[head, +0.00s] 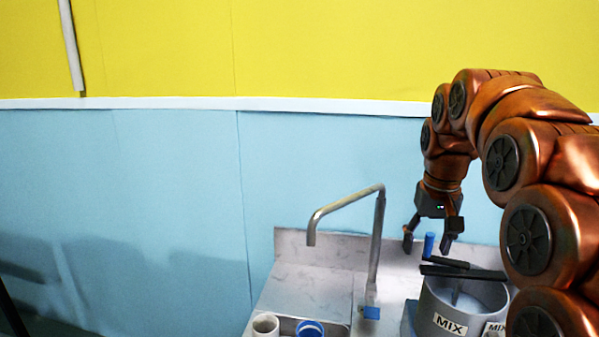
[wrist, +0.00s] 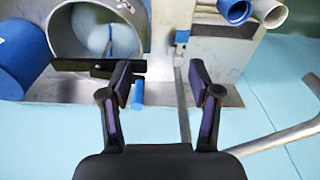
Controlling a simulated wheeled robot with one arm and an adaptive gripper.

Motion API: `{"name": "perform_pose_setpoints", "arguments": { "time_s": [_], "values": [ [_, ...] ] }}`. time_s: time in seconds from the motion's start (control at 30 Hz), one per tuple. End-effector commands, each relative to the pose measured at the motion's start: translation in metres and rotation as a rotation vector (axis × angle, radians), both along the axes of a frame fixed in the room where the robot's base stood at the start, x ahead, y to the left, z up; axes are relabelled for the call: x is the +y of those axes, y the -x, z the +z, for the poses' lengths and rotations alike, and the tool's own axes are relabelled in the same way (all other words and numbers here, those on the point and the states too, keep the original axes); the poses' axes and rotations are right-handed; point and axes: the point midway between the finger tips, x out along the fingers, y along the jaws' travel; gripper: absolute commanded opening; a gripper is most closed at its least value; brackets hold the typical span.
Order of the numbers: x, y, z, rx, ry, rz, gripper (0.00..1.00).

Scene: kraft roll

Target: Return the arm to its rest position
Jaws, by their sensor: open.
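My arm (head: 525,150) is copper-coloured and arches in from the right in the head view. My gripper (head: 428,246) points down over the counter, behind the grey pot (head: 450,318) labelled MIX. In the wrist view my gripper (wrist: 160,76) has its two fingers spread wide, with nothing clamped between them. A small blue upright handle (head: 429,245) shows between the fingers in the head view. In the wrist view the blue handle (wrist: 138,93) appears close to the left finger; I cannot tell whether they touch.
A black bar (head: 463,272) lies across the pot's rim. A metal faucet (head: 378,235) stands left of my gripper. A white cup (head: 265,325) and a blue cup (head: 310,328) are at the sink. A blue cylinder (wrist: 20,60) is beside the pot. The blue wall (head: 130,190) is behind.

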Motion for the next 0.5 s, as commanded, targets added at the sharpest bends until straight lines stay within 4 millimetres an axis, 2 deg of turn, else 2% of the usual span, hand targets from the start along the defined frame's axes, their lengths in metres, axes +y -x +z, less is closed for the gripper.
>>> {"name": "perform_pose_setpoints", "arguments": {
  "time_s": [0.03, 0.5],
  "values": [
    [0.005, 0.012, -0.003, 0.01, 0.0, 0.007, 0.62],
    [0.039, 0.117, -0.055, 0.101, -0.008, 0.061, 0.62]
  ]
}}
